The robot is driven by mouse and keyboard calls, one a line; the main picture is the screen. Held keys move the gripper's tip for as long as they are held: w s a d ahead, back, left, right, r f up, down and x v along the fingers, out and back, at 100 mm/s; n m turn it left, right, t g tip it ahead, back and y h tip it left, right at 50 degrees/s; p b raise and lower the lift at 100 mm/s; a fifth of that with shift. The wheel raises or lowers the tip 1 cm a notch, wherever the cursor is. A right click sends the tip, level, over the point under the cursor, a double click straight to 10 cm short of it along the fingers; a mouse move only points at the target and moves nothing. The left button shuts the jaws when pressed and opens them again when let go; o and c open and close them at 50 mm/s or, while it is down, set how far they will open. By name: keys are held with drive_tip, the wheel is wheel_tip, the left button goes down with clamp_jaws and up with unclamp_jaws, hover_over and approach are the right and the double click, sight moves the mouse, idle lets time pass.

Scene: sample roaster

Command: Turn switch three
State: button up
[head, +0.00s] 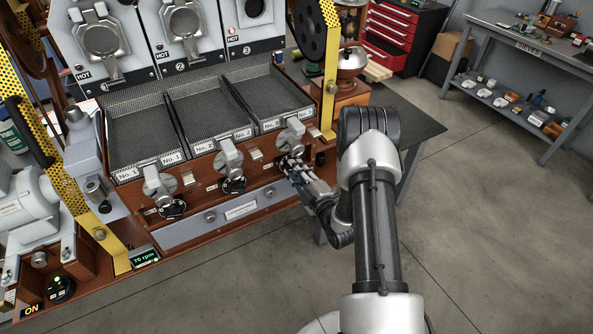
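The sample roaster (190,225) has three stations side by side with trays marked No. 1, No. 2 and No. 3. Black round switches sit low on the front under station one (172,209) and station two (233,186). The matching spot under station three is covered by my gripper (287,163), so switch three cannot be made out. My gripper points left at the front panel, just below the metal handle of station three (291,136). Its fingertips are at or very near the panel; contact and finger opening are too small to tell.
The No. 3 tray (272,97) and yellow perforated guard (330,70) are close to my arm. A wooden grinder (350,80) stands behind on a dark table (420,125). A red drawer cabinet (395,35) and workbench (515,60) are farther back. The right floor is clear.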

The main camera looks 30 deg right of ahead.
drive_tip(key=shift+o, duration=1.3)
drive_tip(key=s, duration=1.2)
drive_tip(key=shift+d, duration=0.2)
